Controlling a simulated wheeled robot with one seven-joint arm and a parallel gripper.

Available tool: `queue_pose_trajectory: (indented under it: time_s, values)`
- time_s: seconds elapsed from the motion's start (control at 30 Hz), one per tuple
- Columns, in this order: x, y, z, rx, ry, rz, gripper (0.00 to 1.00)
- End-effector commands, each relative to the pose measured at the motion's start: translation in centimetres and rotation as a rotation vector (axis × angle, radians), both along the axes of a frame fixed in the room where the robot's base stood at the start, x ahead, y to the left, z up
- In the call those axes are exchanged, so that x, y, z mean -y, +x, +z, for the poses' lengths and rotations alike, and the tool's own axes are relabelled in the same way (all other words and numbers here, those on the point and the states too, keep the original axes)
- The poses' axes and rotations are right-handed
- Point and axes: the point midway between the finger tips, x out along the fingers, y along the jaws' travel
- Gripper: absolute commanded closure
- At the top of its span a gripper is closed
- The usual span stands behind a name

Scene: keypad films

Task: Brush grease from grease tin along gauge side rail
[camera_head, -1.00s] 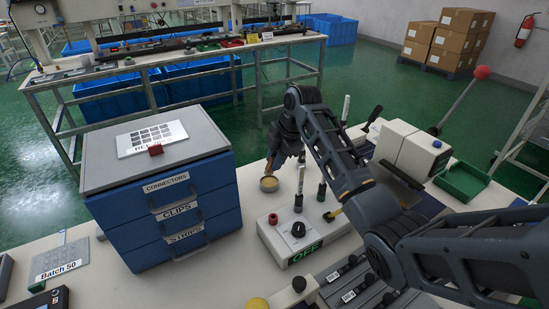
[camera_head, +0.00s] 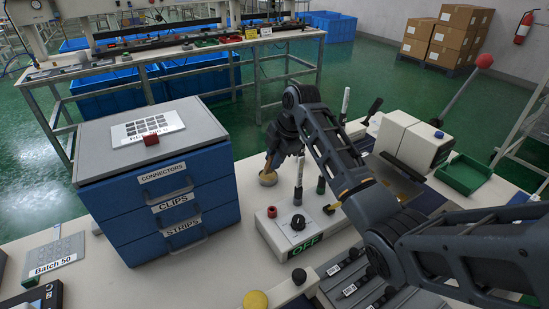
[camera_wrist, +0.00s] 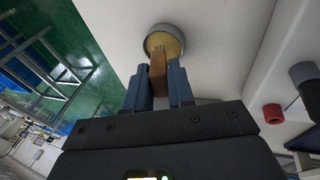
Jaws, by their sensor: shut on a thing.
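My gripper (camera_wrist: 160,84) is shut on a brown-handled brush (camera_wrist: 157,72) in the wrist view. The brush's tip reaches into the round grease tin (camera_wrist: 149,37), over its yellow grease; whether the bristles touch the grease I cannot tell. In the head view my gripper (camera_head: 271,160) is right above the tin (camera_head: 268,179), which stands on the white bench right of the blue drawer cabinet. Tan machinery shows partly behind my arm (camera_head: 400,180); I cannot make out the gauge side rail there.
The blue drawer cabinet (camera_head: 165,200) stands left of the tin. A white control box (camera_head: 300,232) with a red button, a black knob and upright handles stands close in front. A green tray (camera_head: 464,174) lies at right.

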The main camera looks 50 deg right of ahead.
Motion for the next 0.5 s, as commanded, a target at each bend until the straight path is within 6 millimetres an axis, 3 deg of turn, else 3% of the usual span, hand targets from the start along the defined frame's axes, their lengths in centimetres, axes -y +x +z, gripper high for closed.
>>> queue_pose_trajectory:
  time_s: [0.5]
  values:
    - [0.00, 0.00, -0.54, 0.000, 0.000, 0.000, 1.00]
